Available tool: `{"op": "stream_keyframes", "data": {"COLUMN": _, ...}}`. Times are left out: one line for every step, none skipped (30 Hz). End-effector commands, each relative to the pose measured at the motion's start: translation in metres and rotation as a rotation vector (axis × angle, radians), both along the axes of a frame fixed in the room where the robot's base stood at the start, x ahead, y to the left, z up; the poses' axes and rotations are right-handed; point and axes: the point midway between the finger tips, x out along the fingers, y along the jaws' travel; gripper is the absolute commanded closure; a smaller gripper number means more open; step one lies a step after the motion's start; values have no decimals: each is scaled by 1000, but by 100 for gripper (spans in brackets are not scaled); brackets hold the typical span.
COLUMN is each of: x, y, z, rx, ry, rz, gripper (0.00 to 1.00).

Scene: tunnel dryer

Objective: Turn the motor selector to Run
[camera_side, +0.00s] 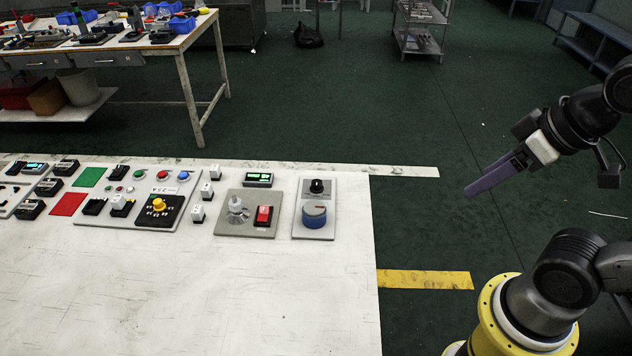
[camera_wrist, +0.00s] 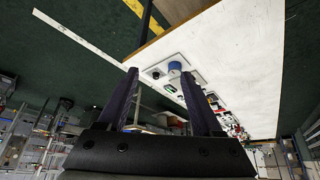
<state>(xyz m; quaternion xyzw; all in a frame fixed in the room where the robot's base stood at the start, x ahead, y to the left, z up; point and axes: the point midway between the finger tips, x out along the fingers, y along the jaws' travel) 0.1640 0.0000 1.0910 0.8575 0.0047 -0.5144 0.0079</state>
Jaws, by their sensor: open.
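The control panels lie on a white worktop (camera_side: 190,290). The rightmost grey plate (camera_side: 329,188) carries a small black knob (camera_side: 317,186) and a larger blue knob (camera_side: 314,215). Labels are too small to read, so I cannot tell which is the motor selector. My gripper (camera_side: 469,190) is open and empty, in the air right of the worktop. In the wrist view the blue knob (camera_wrist: 175,66) shows between my fingers.
A small green display (camera_side: 258,180) and several buttons and modules stand among the panels. The front of the worktop is clear. A workbench (camera_side: 100,42) with tools and blue bins stands at the back left. Open green floor (camera_side: 420,220) lies right of the worktop.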

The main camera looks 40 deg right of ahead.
Motion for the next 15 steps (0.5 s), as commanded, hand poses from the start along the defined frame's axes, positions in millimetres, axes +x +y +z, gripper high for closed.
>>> {"op": "stream_keyframes", "data": {"x": -1, "y": 0, "z": -1, "rx": -11, "ry": 6, "rz": 20, "gripper": 33}}
{"op": "stream_keyframes", "data": {"x": -2, "y": 0, "z": 0, "rx": -21, "ry": 9, "rz": 39, "gripper": 33}}
{"op": "stream_keyframes", "data": {"x": 1, "y": 0, "z": 9, "rx": -38, "ry": -5, "rz": 71, "gripper": 33}}
{"op": "stream_keyframes", "data": {"x": 5, "y": 0, "z": 18, "rx": -50, "ry": -19, "rz": 91, "gripper": 33}}
{"op": "stream_keyframes", "data": {"x": 9, "y": 0, "z": 26, "rx": -62, "ry": -28, "rz": 112, "gripper": 33}}
{"op": "stream_keyframes", "data": {"x": 16, "y": 0, "z": 36, "rx": -76, "ry": -33, "rz": 138, "gripper": 33}}
{"op": "stream_keyframes", "data": {"x": 22, "y": 0, "z": 43, "rx": -88, "ry": -33, "rz": 158, "gripper": 33}}
{"op": "stream_keyframes", "data": {"x": 29, "y": 0, "z": 51, "rx": -99, "ry": -33, "rz": 178, "gripper": 33}}
{"op": "stream_keyframes", "data": {"x": 39, "y": 0, "z": 60, "rx": -113, "ry": -29, "rz": 205, "gripper": 33}}
{"op": "stream_keyframes", "data": {"x": 47, "y": 0, "z": 67, "rx": -124, "ry": -26, "rz": 224, "gripper": 33}}
{"op": "stream_keyframes", "data": {"x": 55, "y": 0, "z": 73, "rx": -132, "ry": -22, "rz": 241, "gripper": 33}}
{"op": "stream_keyframes", "data": {"x": 66, "y": 0, "z": 80, "rx": -143, "ry": -15, "rz": 265, "gripper": 33}}
{"op": "stream_keyframes", "data": {"x": 75, "y": 0, "z": 84, "rx": -152, "ry": -9, "rz": 283, "gripper": 33}}
{"op": "stream_keyframes", "data": {"x": 85, "y": 0, "z": 89, "rx": -160, "ry": -2, "rz": 300, "gripper": 33}}
{"op": "stream_keyframes", "data": {"x": 98, "y": 0, "z": 94, "rx": -170, "ry": 9, "rz": 323, "gripper": 33}}
